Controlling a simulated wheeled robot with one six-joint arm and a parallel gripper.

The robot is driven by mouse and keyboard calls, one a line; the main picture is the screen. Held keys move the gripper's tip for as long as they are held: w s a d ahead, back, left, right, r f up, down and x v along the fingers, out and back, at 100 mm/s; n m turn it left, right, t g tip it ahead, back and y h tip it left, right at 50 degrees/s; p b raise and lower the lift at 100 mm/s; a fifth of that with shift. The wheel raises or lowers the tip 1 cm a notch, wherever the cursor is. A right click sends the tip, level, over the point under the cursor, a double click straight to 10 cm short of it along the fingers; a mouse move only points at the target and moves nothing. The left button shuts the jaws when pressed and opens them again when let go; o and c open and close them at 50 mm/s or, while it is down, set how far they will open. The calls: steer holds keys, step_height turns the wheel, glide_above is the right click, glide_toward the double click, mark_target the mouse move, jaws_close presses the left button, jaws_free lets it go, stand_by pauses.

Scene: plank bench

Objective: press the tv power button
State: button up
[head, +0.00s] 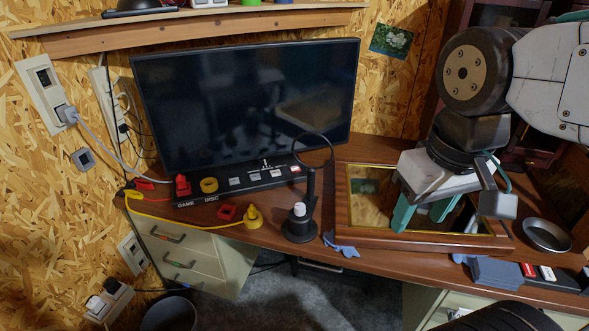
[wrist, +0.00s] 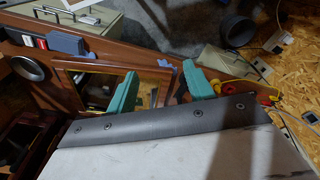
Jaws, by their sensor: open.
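The TV (head: 245,105) stands at the back of the bench with a dark screen. A black strip (head: 222,186) in front of it carries several small switches, including a red-lit one (head: 295,168) at its right end and labels GAME and DISC at its left. I cannot tell which one is the power button. My gripper (head: 421,215) has teal fingers, spread apart and empty. It hangs over the wood-framed glass panel, to the right of the strip and apart from it. In the wrist view the open fingers (wrist: 160,92) show above that frame; the TV is not visible there.
A black stand with a ring (head: 300,222) rises between the strip and the wood frame (head: 350,235). Red and yellow plugs (head: 253,217) with cables lie at the left. A round metal dish (head: 547,235) and blue-grey blocks (head: 497,272) sit at the right. A shelf (head: 200,28) overhangs the TV.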

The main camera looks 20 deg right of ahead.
jaws_close()
stand_by(1.6)
